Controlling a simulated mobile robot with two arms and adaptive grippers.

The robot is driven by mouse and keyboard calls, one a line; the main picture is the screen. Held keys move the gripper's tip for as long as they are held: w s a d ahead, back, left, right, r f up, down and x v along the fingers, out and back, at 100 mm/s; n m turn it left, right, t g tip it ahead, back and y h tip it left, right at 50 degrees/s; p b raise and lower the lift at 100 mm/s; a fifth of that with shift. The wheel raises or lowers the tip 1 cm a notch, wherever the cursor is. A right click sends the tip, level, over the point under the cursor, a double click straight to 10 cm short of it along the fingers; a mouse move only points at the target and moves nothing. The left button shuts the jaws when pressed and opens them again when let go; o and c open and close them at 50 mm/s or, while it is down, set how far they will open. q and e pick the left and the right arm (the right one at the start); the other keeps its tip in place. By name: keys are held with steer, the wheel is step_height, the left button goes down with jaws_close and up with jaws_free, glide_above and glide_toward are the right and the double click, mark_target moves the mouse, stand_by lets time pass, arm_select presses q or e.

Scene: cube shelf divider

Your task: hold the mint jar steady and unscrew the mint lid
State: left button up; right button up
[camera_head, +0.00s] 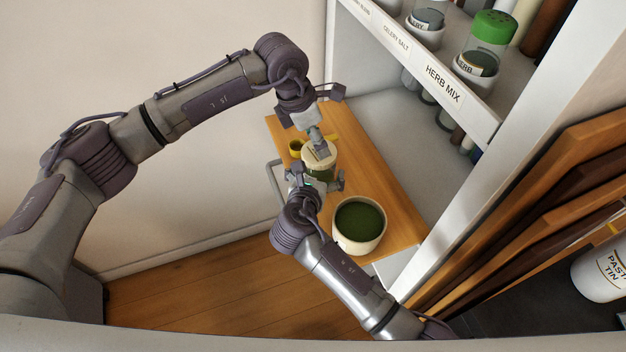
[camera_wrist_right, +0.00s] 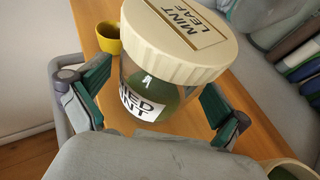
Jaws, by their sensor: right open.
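The mint jar (camera_wrist_right: 157,84) is clear glass with dark green contents and a white label. It stands upright on the wooden board. Its wide cream mint lid (camera_wrist_right: 180,45), marked "MINT LEAF", sits on top; the lid also shows in the head view (camera_head: 321,160). My right gripper (camera_wrist_right: 155,100) is open, its green-padded fingers on either side of the jar with gaps visible. It also shows in the head view (camera_head: 318,181), in front of the jar. My left gripper (camera_head: 318,144) is over the lid; its finger opening and any contact are unclear.
A cream bowl of green contents (camera_head: 359,224) stands on the wooden board (camera_head: 385,190), near my right arm. A small yellow cup (camera_head: 296,148) is behind the jar. A white spice shelf (camera_head: 420,66) with labelled jars overhangs at the right. Wooden boards lean farther right.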

steer(key=shift+w+d+f, duration=0.15)
steer(key=shift+w+f, duration=0.15)
steer(key=shift+w, duration=0.35)
steer(key=c, duration=1.2)
steer(key=shift+s+f, duration=0.15)
steer(key=shift+f, duration=0.1)
steer(key=o, duration=0.8)
steer(key=c, duration=0.8)
